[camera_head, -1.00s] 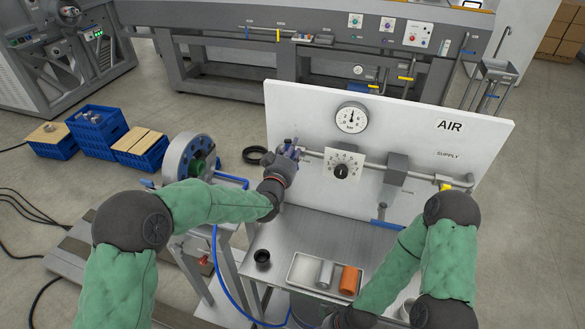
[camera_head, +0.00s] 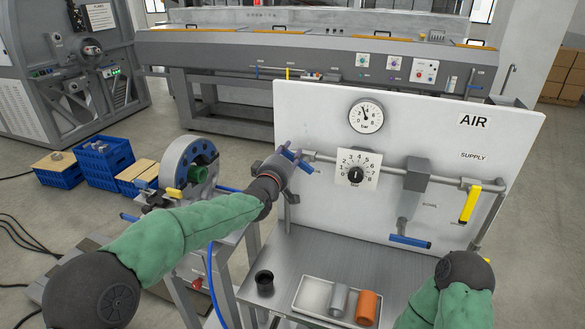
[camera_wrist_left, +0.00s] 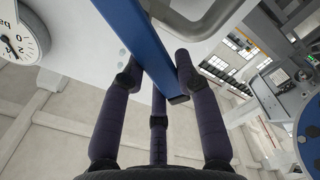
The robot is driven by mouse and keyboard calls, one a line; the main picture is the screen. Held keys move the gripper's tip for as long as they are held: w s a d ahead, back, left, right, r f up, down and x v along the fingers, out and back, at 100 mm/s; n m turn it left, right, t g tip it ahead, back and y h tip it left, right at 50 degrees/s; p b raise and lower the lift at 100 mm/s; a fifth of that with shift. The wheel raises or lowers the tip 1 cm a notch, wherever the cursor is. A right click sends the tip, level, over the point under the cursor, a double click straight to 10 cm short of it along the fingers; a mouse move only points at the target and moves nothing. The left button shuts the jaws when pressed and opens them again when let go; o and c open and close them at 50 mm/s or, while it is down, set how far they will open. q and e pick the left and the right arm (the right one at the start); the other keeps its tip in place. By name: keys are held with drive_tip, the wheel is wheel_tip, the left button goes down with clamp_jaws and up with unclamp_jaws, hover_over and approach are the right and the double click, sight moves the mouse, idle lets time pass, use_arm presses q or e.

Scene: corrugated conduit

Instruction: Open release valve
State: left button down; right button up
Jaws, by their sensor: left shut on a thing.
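A blue lever handle (camera_head: 301,160) sits at the left end of the pipe on the white AIR panel (camera_head: 455,215). My left gripper (camera_head: 288,160) is at this lever. In the left wrist view its dark fingers (camera_wrist_left: 158,78) are shut around the long blue lever (camera_wrist_left: 137,38), which runs between them. A second blue lever (camera_head: 410,241) lies about level below the grey box. A yellow lever (camera_head: 469,204) hangs down below the SUPPLY label. I cannot read a label by the held lever. My right forearm shows at the lower right; its gripper is out of view.
A pressure gauge (camera_head: 366,116) and a numbered dial (camera_head: 356,174) are on the panel. A tray (camera_head: 312,297) with a grey cylinder (camera_head: 338,300) and an orange cylinder (camera_head: 367,307) lies on the metal bench. A black cup (camera_head: 264,282) stands left of it. A flanged wheel (camera_head: 180,160) stands left.

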use_arm(q)
drive_tip(key=f+n+b, duration=0.1)
drive_tip(key=n+b, duration=0.1)
drive_tip(key=b, duration=0.2)
drive_tip(key=a+f+n+b, duration=0.1)
drive_tip(key=n+b, duration=0.2)
drive_tip(key=b, duration=0.1)
drive_tip(key=shift+w+f+b, duration=0.15)
drive_tip(key=shift+b, duration=0.15)
drive_tip(key=shift+f+n+b, duration=0.15)
drive_tip(key=shift+n+b, duration=0.65)
drive_tip(key=shift+b, duration=0.2)
drive_tip(key=c, duration=0.9)
unclamp_jaws()
drive_tip(key=shift+w, duration=0.1)
drive_tip(key=v, duration=1.2)
